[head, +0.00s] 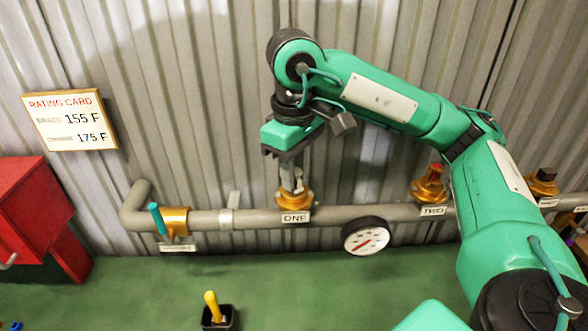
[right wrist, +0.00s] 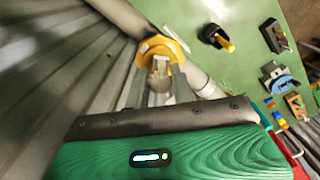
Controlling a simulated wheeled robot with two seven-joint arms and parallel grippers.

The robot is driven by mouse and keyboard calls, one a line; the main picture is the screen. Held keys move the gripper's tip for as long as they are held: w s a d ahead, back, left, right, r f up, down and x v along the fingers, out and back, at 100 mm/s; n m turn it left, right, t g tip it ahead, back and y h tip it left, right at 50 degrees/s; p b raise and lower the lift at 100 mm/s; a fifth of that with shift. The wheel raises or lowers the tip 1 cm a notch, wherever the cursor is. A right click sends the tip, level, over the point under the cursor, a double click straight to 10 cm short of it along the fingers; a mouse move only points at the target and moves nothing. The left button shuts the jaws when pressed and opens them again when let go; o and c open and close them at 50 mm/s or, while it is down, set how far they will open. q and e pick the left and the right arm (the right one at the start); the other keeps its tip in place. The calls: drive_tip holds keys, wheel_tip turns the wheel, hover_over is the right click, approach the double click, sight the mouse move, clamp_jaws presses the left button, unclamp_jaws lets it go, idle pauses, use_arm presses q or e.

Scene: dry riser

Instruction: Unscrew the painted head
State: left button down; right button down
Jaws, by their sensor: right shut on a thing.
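My right gripper (head: 292,188) points down at the pipe fitting labelled ONE, and its fingers are closed around a pale grey-white head (right wrist: 159,84) that sits in the brass fitting (head: 295,201). The brass collar also shows in the right wrist view (right wrist: 167,45), just beyond the fingertips. Most of the head is hidden between the fingers. A second brass fitting (head: 429,192), labelled TWO, has a red-orange top and stands further right. My left gripper is not in view.
The grey pipe (head: 255,218) runs along the corrugated wall. It carries a teal-handled valve (head: 160,220), a round gauge (head: 366,236) and another fitting (head: 543,181). A rating card (head: 70,120) reads 155 F and 175 F. A yellow-handled tool (head: 213,308) stands in a black holder.

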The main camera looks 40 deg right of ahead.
drive_tip(key=n, duration=0.5)
drive_tip(key=shift+d+f+b, duration=0.1)
drive_tip(key=shift+d+b, duration=0.1)
drive_tip(key=shift+b, duration=0.15)
drive_tip(key=c, duration=1.3)
unclamp_jaws()
drive_tip(key=shift+d, duration=0.15)
drive_tip(key=shift+o, duration=0.9)
drive_tip(key=shift+s+d+f, duration=0.1)
drive_tip(key=shift+s+d, duration=0.05)
drive_tip(key=shift+d, duration=0.05)
drive_tip(key=shift+a, duration=0.1)
